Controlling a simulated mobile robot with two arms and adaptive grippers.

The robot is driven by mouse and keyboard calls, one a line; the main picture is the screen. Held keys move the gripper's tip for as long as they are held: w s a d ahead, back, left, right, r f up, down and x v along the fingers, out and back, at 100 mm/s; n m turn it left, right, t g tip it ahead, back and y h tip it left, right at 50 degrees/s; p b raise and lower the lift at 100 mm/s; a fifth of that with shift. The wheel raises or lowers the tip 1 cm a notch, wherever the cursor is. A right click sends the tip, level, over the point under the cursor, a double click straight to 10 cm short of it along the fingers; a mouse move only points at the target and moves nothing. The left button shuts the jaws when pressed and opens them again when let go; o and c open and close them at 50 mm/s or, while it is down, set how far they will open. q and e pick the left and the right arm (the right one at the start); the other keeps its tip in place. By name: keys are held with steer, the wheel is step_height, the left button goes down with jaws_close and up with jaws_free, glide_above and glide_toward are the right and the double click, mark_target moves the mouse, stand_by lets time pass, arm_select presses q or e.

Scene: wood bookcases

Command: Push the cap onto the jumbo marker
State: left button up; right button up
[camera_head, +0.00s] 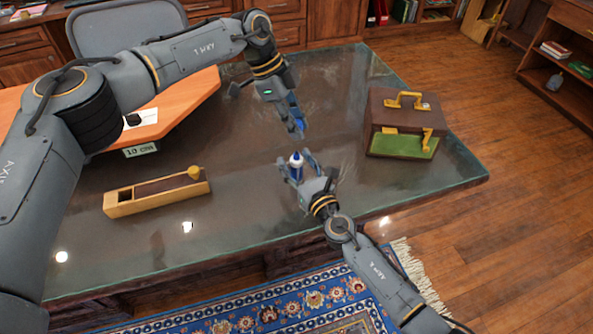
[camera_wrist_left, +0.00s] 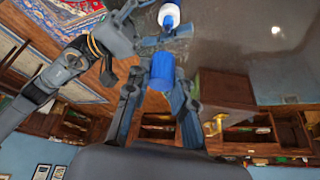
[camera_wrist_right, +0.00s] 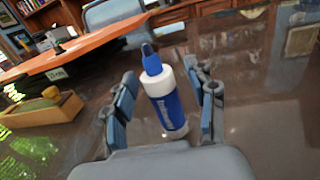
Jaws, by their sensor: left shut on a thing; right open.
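The jumbo marker (camera_head: 296,170) has a blue body, a white collar and a bare blue tip. It stands upright on the glass-topped table, tip up. In the right wrist view the marker (camera_wrist_right: 168,107) is between the spread fingers of my right gripper (camera_wrist_right: 160,90), which is open with gaps on both sides. The blue cap (camera_wrist_left: 161,72) is held between the fingers of my left gripper (camera_wrist_left: 160,88). In the head view my left gripper (camera_head: 295,116) is beyond the marker, with the cap apart from it. My right gripper (camera_head: 299,168) is around the marker.
A brown case with brass handles (camera_head: 402,122) is on the table at the right. A wooden box with a yellow knob (camera_head: 155,193) is at the left. An orange-brown raised surface (camera_head: 185,100) is behind it. The glass between the box and marker is clear.

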mark_target(296, 153)
jaws_close()
arm_select(q)
steer(key=shift+f, duration=2.5)
steer(key=shift+s+d+f, duration=0.1)
steer(key=shift+s+f, duration=0.1)
steer(key=shift+f, duration=0.7)
arm_select(e)
steer(key=shift+r, duration=0.1)
arm_select(q)
steer(key=shift+f, duration=0.35)
steer(key=shift+c, duration=0.7)
arm_select(e)
steer(key=shift+r, duration=0.1)
